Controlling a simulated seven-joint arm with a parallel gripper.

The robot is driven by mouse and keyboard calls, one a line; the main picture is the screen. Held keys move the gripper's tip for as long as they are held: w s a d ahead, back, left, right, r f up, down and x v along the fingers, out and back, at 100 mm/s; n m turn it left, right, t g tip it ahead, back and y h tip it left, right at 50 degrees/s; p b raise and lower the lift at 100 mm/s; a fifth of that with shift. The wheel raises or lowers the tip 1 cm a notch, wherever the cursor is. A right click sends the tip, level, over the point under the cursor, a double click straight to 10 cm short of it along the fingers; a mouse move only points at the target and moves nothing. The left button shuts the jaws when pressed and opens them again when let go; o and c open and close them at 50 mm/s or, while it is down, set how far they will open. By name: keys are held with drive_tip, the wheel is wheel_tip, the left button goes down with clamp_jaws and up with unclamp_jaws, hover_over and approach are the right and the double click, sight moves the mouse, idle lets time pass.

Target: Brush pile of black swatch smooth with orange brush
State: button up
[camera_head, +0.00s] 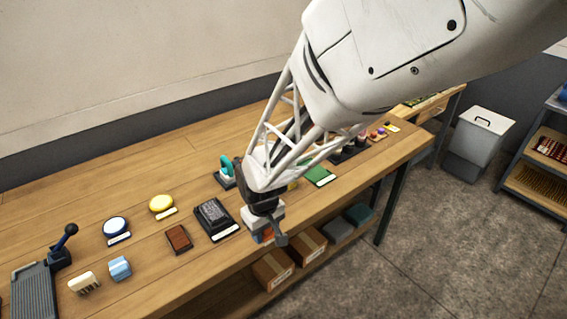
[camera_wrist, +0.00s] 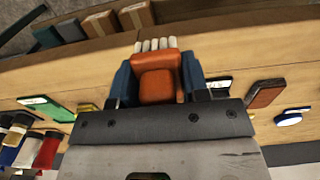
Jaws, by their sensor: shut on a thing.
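My gripper (camera_head: 265,232) is over the table's front edge in the head view, shut on the orange brush. In the wrist view the orange brush (camera_wrist: 158,82) sits between the two blue fingers, its pale bristles pointing away from the palm. In the head view only a little orange shows at the gripper's end. The black swatch (camera_head: 213,213), a dark textured rectangle with a white label along its front, lies on the table just left of my gripper.
A brown block (camera_head: 179,238), blue and yellow round items (camera_head: 161,204), and a light blue block (camera_head: 120,268) lie left on the table. A green swatch (camera_head: 319,175) lies right. Cardboard boxes (camera_head: 273,267) stand on the shelf below. Bare wood shows behind the black swatch.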

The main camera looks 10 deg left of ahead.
drive_tip(key=o, duration=0.4)
drive_tip(key=c, duration=0.3)
drive_tip(key=w+a+r, duration=0.2)
drive_tip(key=a+r, duration=0.1)
drive_tip(key=a, duration=0.4)
drive_tip(key=w+a+r, duration=0.2)
drive_tip(key=a+r, duration=0.1)
drive_tip(key=a, duration=0.4)
drive_tip(key=shift+w+r, duration=0.3)
drive_tip(key=shift+r, duration=0.1)
